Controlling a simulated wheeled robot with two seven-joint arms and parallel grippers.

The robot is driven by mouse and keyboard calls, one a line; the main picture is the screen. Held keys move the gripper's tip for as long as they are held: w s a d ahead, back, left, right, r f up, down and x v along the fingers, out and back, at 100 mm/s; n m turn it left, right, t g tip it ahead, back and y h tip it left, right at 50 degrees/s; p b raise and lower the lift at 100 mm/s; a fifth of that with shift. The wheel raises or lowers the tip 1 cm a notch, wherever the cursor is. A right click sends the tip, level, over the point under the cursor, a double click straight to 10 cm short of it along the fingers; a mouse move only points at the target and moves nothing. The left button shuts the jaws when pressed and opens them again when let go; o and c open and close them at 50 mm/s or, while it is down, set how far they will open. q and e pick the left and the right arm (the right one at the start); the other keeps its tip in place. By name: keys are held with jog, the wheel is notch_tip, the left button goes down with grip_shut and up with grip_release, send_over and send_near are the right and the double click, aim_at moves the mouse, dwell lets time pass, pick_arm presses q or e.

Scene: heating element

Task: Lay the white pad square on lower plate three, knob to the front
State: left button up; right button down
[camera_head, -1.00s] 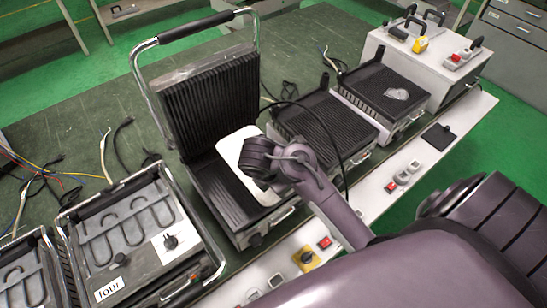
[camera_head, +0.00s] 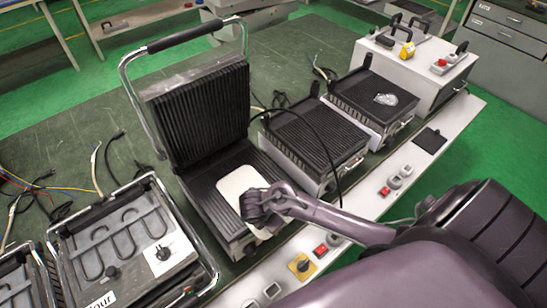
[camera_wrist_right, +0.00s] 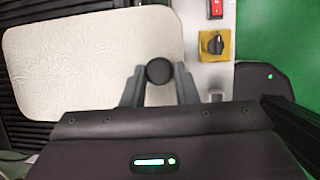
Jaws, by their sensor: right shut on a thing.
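The white pad (camera_head: 234,186) is a pale rounded rectangle; its black knob (camera_wrist_right: 160,72) shows in the right wrist view. My right gripper (camera_wrist_right: 160,88) is shut on the knob at the pad's right edge in that view. In the head view my right gripper (camera_head: 256,208) hides the pad's front part. The pad is over the ribbed lower plate (camera_head: 205,185) of the open grill, toward its right side. I cannot tell whether it touches the plate. No number label shows on this grill. My left gripper is not in view.
The grill's ribbed lid (camera_head: 197,112) stands raised behind the plate. A unit labelled four (camera_head: 120,245) is at the left. Two ribbed plates (camera_head: 305,138) are at the right. A white strip with switches (camera_head: 320,250) runs along the front.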

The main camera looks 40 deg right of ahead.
jog(key=c, duration=1.1)
grip_release()
jog(key=shift+c, duration=0.2)
jog(key=v, duration=1.2)
jog(key=shift+r, duration=0.1)
